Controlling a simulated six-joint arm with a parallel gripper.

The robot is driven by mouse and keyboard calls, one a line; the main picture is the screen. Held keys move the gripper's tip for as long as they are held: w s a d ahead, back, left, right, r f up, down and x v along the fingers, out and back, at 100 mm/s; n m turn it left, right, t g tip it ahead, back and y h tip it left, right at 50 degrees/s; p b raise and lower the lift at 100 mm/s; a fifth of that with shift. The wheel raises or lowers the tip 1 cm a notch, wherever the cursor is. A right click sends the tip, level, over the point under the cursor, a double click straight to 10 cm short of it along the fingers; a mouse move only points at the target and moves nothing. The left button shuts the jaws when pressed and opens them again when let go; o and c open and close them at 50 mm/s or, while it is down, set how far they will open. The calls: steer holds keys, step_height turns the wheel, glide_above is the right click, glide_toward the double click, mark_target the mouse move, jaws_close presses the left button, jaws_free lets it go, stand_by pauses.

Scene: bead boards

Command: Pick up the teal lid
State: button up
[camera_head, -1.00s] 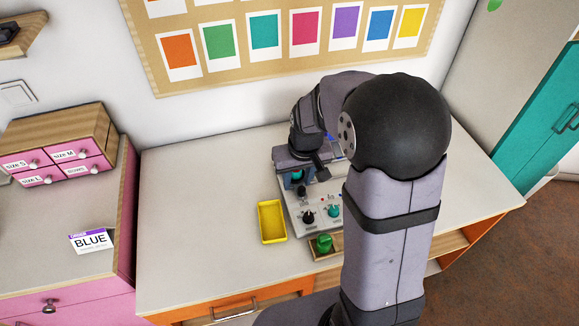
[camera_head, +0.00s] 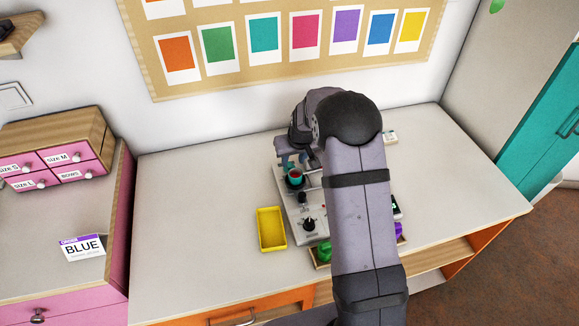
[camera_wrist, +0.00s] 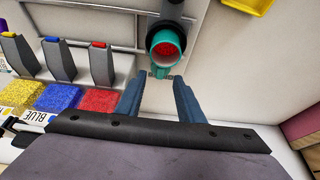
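My gripper (camera_wrist: 158,92) is open, with two blue fingers apart and nothing between their tips. It also shows in the head view (camera_head: 292,161), just behind a teal cup (camera_head: 295,179) with red contents. The cup (camera_wrist: 166,37) sits in a dark holder just ahead of the fingertips in the wrist view. No separate teal lid can be made out now; my arm covers part of the grey board (camera_head: 291,222).
A yellow tray (camera_head: 271,229) lies left of the board. Three dispensers, including a blue-tipped one (camera_wrist: 59,58), stand above yellow, blue (camera_wrist: 58,97) and red bead piles. Green (camera_head: 324,251) and purple (camera_head: 398,229) items lie in front. The table's left side is clear.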

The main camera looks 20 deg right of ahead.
mark_target(290, 166)
steer(key=shift+f, duration=0.15)
steer(key=shift+p+x, duration=1.35)
steer(key=shift+x, duration=1.2)
steer(key=shift+w+a, duration=0.1)
steer(key=shift+w, duration=0.1)
steer(key=shift+c, duration=0.3)
jaws_close()
